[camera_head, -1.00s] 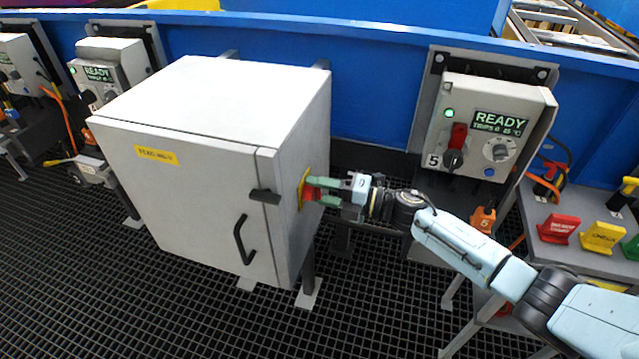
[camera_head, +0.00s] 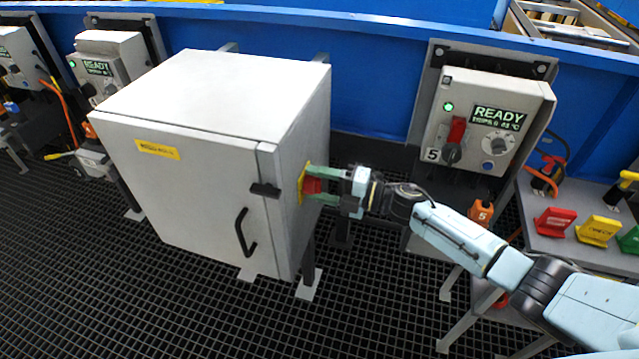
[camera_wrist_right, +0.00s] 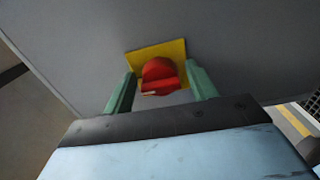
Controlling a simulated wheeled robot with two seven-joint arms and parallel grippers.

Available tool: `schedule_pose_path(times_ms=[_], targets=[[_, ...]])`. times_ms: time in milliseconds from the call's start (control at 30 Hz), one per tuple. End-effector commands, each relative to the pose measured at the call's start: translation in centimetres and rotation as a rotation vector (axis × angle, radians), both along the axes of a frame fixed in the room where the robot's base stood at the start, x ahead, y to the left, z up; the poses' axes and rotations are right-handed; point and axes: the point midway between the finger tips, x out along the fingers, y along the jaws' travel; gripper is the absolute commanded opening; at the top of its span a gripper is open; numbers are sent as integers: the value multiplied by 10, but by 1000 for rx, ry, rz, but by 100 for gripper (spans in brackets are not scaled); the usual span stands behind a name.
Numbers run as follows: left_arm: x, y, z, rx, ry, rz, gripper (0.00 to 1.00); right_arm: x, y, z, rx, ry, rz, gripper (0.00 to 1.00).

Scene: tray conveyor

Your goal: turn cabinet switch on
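The grey cabinet (camera_head: 190,190) stands on the grated floor with its door shut. Its red rotary switch (camera_head: 312,186) sits on a yellow plate (camera_head: 303,180) on the cabinet's right side. In the right wrist view the red switch (camera_wrist_right: 160,77) lies in front of the yellow plate (camera_wrist_right: 176,50). My right gripper (camera_head: 322,185) is open, with its green fingers on either side of the switch. In the wrist view a gap shows between the fingers and the knob; contact cannot be told. My left gripper is not in view.
A control box (camera_head: 485,125) with a READY display and red switch hangs on the blue wall at right. A side table (camera_head: 560,240) with red, yellow and green blocks stands at far right. More control boxes are at left.

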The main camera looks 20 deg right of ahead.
Motion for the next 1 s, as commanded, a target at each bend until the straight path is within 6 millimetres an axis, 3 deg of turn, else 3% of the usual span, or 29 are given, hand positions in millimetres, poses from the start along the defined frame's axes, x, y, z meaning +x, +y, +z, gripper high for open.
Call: schedule_pose_path(times_ms=[433, 1000], targets=[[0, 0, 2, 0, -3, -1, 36, -6, -9, -1, -4, 0, -1, 63], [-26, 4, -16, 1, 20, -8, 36, -68, -101, 0, -2, 1, -1, 63]])
